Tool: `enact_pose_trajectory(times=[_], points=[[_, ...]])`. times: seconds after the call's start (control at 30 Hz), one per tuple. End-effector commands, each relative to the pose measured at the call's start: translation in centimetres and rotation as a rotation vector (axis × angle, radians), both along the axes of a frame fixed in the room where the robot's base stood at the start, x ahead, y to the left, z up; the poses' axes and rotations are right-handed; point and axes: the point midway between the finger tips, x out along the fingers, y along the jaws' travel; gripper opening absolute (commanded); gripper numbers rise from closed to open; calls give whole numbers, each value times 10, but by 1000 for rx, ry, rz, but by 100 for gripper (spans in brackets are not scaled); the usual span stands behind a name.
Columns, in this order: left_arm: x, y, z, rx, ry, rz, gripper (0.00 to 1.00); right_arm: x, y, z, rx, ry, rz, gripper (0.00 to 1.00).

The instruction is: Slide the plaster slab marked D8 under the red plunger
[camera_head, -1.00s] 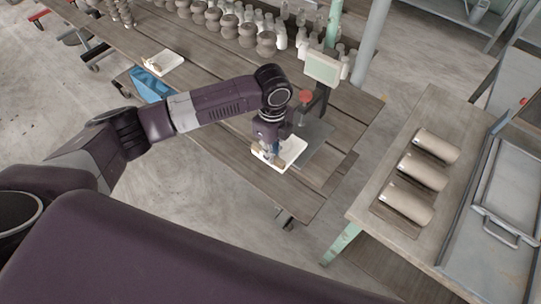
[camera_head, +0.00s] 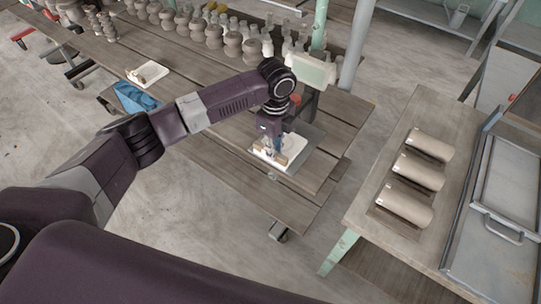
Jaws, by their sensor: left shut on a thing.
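A white slab (camera_head: 292,147) lies near the front edge of the plank table, partly over a grey plate (camera_head: 311,134) below the device. No D8 mark is readable on it. My left gripper (camera_head: 270,150) points down at the slab and is shut on it; the fingertips and pale brownish bits on the slab are hard to tell apart. The red plunger (camera_head: 296,100) shows only as a small patch behind my left wrist. Whether the slab is directly beneath it cannot be told. My right gripper is not in view.
Another white slab with clay bits (camera_head: 148,73) lies at the left, near a blue cloth (camera_head: 134,97). A pale display box (camera_head: 311,70) stands behind my wrist. Pots and bottles line the table's back. A side table (camera_head: 377,222) holds three clay cylinders (camera_head: 417,172).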

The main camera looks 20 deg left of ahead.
Motion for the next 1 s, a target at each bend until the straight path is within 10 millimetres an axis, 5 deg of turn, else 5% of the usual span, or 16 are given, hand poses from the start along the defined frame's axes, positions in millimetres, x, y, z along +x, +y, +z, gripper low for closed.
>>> enact_pose_trajectory(times=[0.5,1.0], points=[[33,-12,-1,-1,-3,0,0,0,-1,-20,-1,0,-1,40],[39,-15,0,-2,-2,0,0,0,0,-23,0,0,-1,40]])
